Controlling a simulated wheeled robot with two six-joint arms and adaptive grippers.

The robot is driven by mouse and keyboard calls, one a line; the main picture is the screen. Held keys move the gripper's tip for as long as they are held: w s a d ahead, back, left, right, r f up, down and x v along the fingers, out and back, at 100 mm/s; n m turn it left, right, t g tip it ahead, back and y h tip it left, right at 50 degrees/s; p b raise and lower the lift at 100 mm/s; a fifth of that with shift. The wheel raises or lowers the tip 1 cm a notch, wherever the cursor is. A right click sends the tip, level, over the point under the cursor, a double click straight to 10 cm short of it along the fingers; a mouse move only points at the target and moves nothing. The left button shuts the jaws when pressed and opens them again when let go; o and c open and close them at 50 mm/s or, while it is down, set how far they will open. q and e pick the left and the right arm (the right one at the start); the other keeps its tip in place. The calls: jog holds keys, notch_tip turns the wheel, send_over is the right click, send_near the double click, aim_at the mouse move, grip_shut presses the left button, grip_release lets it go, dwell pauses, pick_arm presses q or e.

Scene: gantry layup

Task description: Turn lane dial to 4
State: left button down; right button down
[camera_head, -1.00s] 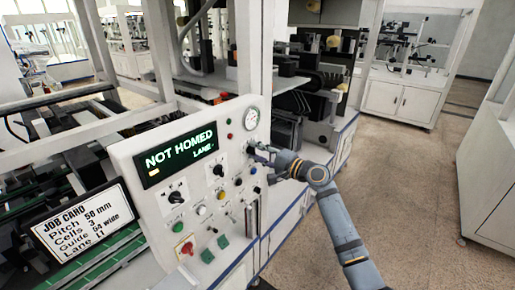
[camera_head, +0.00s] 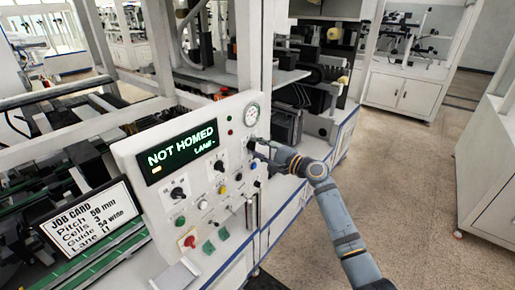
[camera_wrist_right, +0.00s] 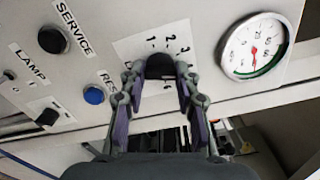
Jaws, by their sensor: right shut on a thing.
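The lane dial (camera_wrist_right: 160,66) is a black knob on a white plate with the numbers 1, 2 and 3 readable around it in the right wrist view. My right gripper (camera_wrist_right: 158,84) is shut on this knob, with one finger on each side. The fingers hide the lower part of the plate, and I cannot tell where the knob points. In the head view my right gripper (camera_head: 257,148) is at the panel's right side, below the gauge. The display (camera_head: 182,155) reads NOT HOMED, with LANE and a dash under it. My left gripper is not in view.
A round gauge (camera_wrist_right: 254,47) sits right of the dial. A blue button (camera_wrist_right: 94,95) and a black SERVICE knob (camera_wrist_right: 52,40) are to the left. A job card (camera_head: 92,217) reads Lane 11. Open floor (camera_head: 410,190) lies right of my arm.

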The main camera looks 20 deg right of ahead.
jog(key=c, duration=1)
grip_release()
jog(key=shift+o, duration=0.2)
jog(key=v, duration=1.2)
